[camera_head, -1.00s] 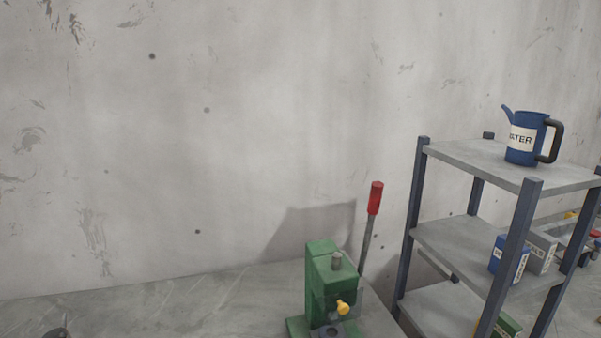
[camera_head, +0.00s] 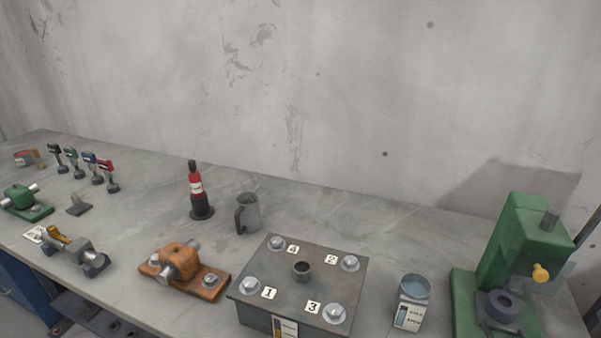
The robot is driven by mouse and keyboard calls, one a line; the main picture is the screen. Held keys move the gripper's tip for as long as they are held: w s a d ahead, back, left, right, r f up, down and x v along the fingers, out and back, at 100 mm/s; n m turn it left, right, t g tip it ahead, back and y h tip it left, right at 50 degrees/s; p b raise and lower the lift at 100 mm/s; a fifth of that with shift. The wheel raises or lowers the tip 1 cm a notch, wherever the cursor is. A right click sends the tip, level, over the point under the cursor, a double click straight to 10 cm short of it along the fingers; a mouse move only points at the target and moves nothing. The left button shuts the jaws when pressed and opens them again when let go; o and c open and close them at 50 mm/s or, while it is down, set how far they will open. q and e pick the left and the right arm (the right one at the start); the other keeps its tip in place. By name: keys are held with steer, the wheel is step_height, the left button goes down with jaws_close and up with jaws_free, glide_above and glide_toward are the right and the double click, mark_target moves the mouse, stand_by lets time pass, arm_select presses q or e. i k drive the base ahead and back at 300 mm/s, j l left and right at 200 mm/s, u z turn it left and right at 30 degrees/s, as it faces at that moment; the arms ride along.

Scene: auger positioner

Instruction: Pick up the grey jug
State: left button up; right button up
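The grey jug (camera_head: 250,213) stands upright on the grey workbench, behind the left corner of a dark metal block with numbered bolts. Its dark handle faces left toward the viewer's side. Nothing touches it. Neither of my grippers shows in the head view, so I cannot see how they stand relative to the jug.
A red and black bottle (camera_head: 197,190) stands just left of the jug. The numbered block (camera_head: 257,285) is in front of it, and an orange bearing block (camera_head: 180,268) is front left. A labelled cup (camera_head: 410,302) and a green press (camera_head: 520,260) stand right. Bench behind the jug is clear.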

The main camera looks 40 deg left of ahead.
mark_target(247, 215)
steer(key=u, duration=1.55)
